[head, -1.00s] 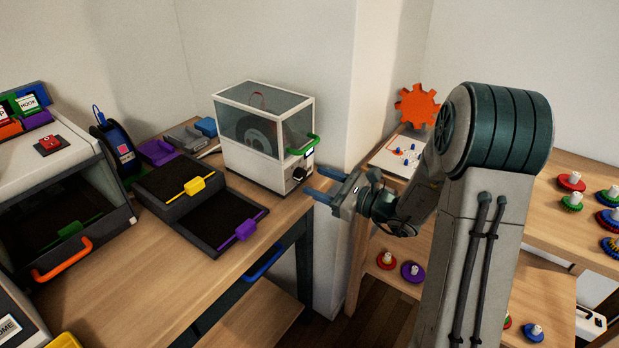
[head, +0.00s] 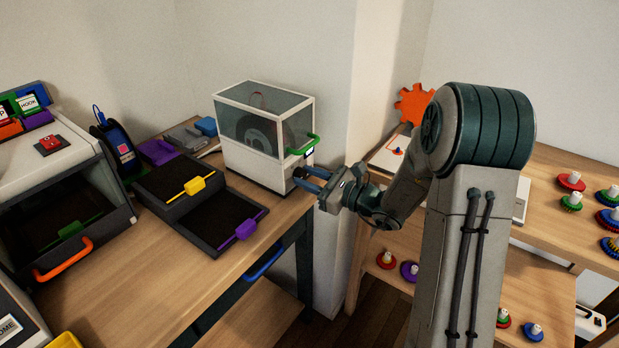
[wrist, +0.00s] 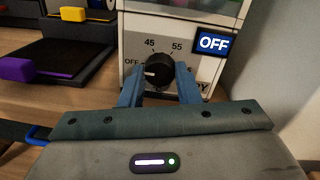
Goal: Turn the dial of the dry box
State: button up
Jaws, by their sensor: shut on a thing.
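The dry box (head: 262,134) is a white case with clear panels and a green handle, standing at the back right of the wooden table. Its black dial (wrist: 159,70) is on the front face, with a white pointer line aimed left toward OFF; the marks 45 and 55 show above it. A small display (wrist: 214,43) beside the dial reads OFF. My gripper (wrist: 160,88) has its blue fingers on either side of the dial and is shut on it. In the head view my gripper (head: 310,178) hides most of the dial.
Two black trays with yellow (head: 195,185) and purple (head: 243,227) handles sit left of the dry box. A white wall corner (head: 345,100) rises close on the right. A shelf (head: 560,210) with coloured gears stands further right.

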jog(key=shift+r+m, duration=0.1)
jog(key=shift+m, duration=0.2)
jog(key=m+p, duration=0.5)
jog(key=shift+r+m, duration=0.1)
jog(key=shift+m, duration=0.2)
jog(key=m+p, duration=0.6)
jog(key=p, duration=0.1)
jog(key=shift+m+t, duration=0.3)
jog(key=m+p, duration=0.6)
jog(key=shift+m+t, duration=0.3)
jog(key=shift+s+f+m+p, duration=0.1)
jog(key=shift+f+m+p, duration=0.05)
jog(key=shift+m+p, duration=1)
jog(key=shift+f+m+p, duration=0.1)
jog(key=shift+m+p, duration=0.6)
jog(key=shift+m, duration=0.85)
jog(key=shift+h, duration=0.3)
jog(key=o, duration=1)
jog(key=shift+c, duration=0.2)
